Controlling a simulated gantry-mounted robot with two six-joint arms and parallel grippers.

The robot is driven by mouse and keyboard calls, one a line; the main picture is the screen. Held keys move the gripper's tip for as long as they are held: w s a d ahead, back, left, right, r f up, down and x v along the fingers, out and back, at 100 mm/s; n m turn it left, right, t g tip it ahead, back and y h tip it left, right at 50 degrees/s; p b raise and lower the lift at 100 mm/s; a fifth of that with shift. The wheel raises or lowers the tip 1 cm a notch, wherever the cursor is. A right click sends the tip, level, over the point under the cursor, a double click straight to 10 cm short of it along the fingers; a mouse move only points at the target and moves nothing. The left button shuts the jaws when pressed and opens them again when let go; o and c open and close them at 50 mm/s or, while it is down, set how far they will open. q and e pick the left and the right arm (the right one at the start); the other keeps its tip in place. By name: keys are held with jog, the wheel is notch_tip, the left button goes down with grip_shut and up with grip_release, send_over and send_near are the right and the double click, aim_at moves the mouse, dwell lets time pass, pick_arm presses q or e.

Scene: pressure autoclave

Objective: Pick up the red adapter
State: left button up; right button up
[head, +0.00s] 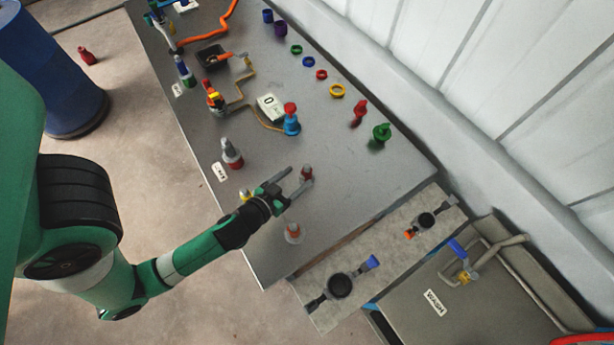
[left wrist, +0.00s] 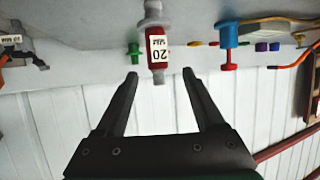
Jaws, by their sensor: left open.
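A small red adapter (head: 307,174) with grey ends stands on the grey table in the head view, right at my left gripper (head: 298,180). My right gripper is not in view.
A yellow piece (head: 245,196) is close to my left wrist. A white wall borders the far side.

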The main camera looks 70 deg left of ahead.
pick_arm(q)
jog(key=x, duration=0.9)
jog(key=shift+d, duration=0.15)
grip_shut()
